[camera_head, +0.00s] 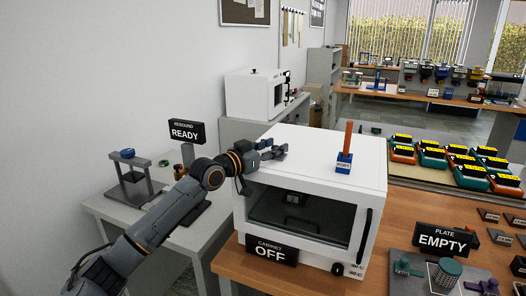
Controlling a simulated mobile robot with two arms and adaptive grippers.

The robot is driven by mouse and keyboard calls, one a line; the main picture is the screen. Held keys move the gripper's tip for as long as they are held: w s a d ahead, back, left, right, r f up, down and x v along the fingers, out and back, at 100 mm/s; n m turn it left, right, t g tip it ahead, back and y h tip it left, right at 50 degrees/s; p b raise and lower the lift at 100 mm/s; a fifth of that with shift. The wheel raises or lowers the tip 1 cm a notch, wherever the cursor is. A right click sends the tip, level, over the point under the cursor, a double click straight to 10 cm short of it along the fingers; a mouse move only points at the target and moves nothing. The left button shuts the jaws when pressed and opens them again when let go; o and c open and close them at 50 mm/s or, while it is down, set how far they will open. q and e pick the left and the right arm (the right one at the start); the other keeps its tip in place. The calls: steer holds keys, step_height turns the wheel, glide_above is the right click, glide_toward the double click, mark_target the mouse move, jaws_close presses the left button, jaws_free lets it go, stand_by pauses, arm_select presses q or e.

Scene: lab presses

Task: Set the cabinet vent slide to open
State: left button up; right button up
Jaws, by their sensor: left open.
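The white cabinet (330,155) stands on the wooden bench, with a dark window in its front and a sign reading OFF (271,250) at its lower left. My left gripper (281,150) is open at the cabinet's top left edge. It hides that part of the cabinet top. A blue block marked PORT (344,163) with an upright orange stick (348,139) sits on the cabinet top, right of the gripper and apart from it. I cannot make out the vent slide or its setting. My right gripper is not in view.
A READY sign (185,132) and a small press (130,170) stand on the left table. A second white cabinet (257,95) is behind. An EMPTY plate sign (443,239) and small fixtures are at right. Bare wooden bench (400,210) shows right of the cabinet.

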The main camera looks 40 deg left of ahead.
arm_select(q)
steer(key=s+a, duration=0.1)
steer(key=s, duration=1.1)
steer(key=shift+a, duration=0.4)
stand_by(0.3)
